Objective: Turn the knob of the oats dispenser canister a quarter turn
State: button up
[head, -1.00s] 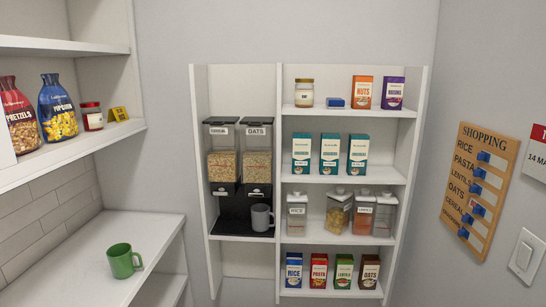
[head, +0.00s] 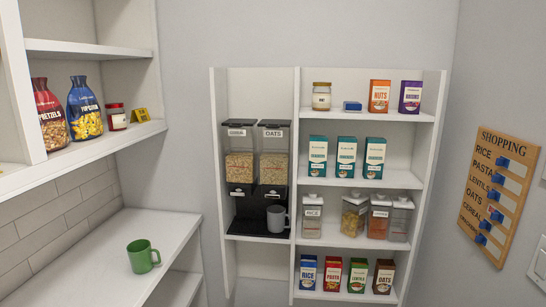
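The oats dispenser canister (head: 273,152) is the right one of two dark-lidded clear canisters in the wall shelf, labelled OATS and partly filled with pale flakes. It stands on a black dispenser base (head: 247,228). Its knob is too small to make out; it seems to lie on the dark section below the clear part. The cereal canister (head: 239,152) stands close beside it on the left. A grey mug (head: 277,218) sits on the base below the oats canister. My gripper is not in view.
Shelves to the right hold boxes, jars and clear containers (head: 353,215). A green mug (head: 143,255) stands on the white counter (head: 95,270) at left. A shopping board (head: 497,194) hangs on the right wall. The space before the dispensers looks clear.

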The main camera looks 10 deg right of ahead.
aim_at(273, 193)
jog(key=u, duration=0.05)
jog(key=i, duration=0.9)
jog(key=z, duration=0.05)
